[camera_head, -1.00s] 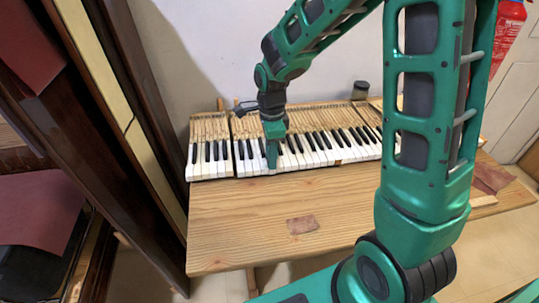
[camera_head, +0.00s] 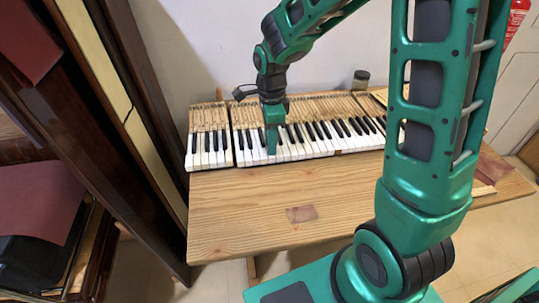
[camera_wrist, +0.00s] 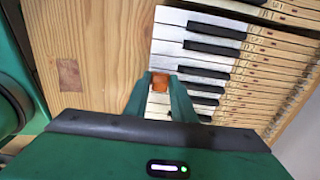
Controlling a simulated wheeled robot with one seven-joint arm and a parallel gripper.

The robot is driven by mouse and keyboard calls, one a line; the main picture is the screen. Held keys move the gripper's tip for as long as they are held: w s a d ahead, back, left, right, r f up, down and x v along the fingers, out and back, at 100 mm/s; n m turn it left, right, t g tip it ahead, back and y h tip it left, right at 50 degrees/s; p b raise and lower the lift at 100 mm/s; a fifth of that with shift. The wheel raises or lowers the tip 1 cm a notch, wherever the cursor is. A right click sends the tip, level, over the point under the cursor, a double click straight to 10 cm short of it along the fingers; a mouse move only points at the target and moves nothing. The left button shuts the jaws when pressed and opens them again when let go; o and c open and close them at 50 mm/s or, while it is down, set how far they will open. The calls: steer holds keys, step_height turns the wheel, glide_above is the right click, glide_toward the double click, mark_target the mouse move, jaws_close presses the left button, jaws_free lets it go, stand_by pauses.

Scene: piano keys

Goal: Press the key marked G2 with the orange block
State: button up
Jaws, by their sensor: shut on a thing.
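My gripper (camera_wrist: 160,95) is shut on the orange block (camera_wrist: 159,81), which shows between the fingertips in the wrist view. In the head view my gripper (camera_head: 271,140) is over the front part of the white keys, left of the middle of the keyboard (camera_head: 310,147). The orange block cannot be made out in the head view. In the wrist view the block is over or on the front end of a white key; I cannot tell whether it touches. Marks show on the far ends of the keys (camera_wrist: 255,40), but they are too small to read, so I cannot pick out G2.
The keyboard lies along the back of a wooden table (camera_head: 240,215). A reddish patch (camera_head: 301,214) lies on the bare front. A dark jar (camera_head: 361,79) stands behind the keys. A tall dark wooden piece (camera_head: 120,130) stands at the left.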

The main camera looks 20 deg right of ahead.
steer(key=shift+r, duration=2.55)
